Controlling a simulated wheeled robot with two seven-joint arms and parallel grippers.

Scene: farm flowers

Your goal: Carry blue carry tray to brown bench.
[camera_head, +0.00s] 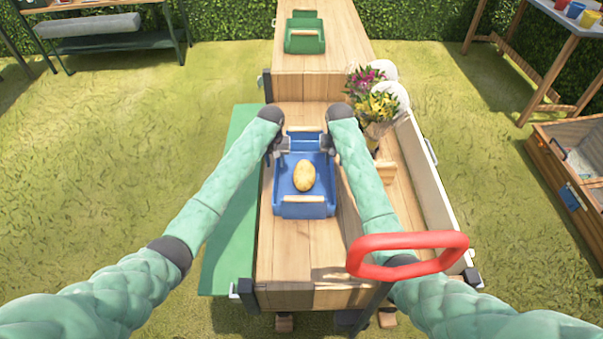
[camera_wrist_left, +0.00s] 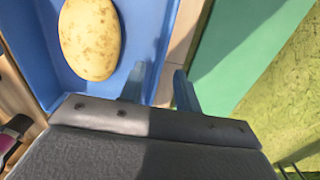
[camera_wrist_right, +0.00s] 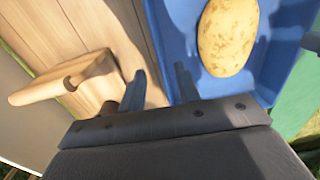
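Contact cannot be told. A brown wooden bench top (camera_head: 335,75) adjoins the far end.
A green tray (camera_head: 304,38) stands on the far bench. Flowers (camera_head: 378,106) stand right of the blue tray. A pale side board (camera_head: 430,180) and red handle (camera_head: 408,255) are at right, a green panel (camera_head: 232,225) at left. A wooden crate (camera_head: 555,160) stands far right.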

